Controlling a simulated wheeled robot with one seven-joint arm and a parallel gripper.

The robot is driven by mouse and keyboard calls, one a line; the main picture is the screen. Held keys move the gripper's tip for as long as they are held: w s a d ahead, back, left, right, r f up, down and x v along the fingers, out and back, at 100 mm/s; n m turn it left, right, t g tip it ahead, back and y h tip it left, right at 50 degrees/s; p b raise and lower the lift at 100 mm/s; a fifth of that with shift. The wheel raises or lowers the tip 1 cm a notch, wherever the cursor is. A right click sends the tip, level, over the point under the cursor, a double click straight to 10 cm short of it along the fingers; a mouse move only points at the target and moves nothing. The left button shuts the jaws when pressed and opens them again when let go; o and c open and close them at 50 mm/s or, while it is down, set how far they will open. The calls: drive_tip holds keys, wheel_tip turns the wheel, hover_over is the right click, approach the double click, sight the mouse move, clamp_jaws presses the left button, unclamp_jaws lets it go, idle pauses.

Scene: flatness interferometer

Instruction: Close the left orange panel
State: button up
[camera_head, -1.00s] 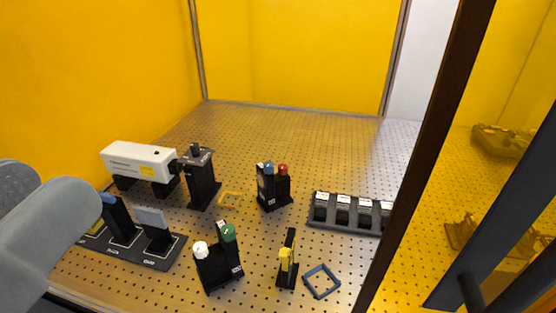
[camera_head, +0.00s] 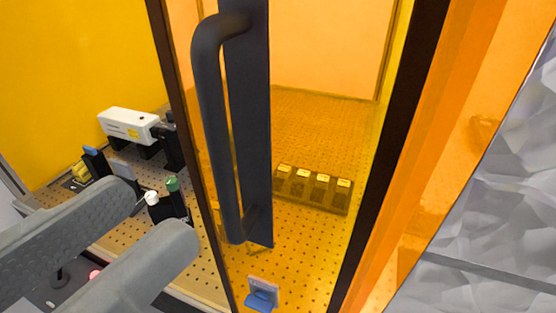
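A see-through orange panel (camera_head: 310,115) in a dark frame fills the middle of the head view. It carries a long black vertical handle (camera_head: 218,130). Left of its frame edge the enclosure is open, and the optics inside show without orange tint.
Inside on the perforated plate are a white laser box (camera_head: 128,124), a mount with a green knob (camera_head: 173,185) and one with a white knob. A rack of several dark blocks (camera_head: 312,190) shows through the panel. A grey wall (camera_head: 490,190) stands at the right.

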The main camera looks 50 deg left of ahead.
sight(214, 164)
drive_tip(key=shift+p+x, duration=0.8)
drive_tip(key=shift+x, duration=3.1)
clamp_jaws()
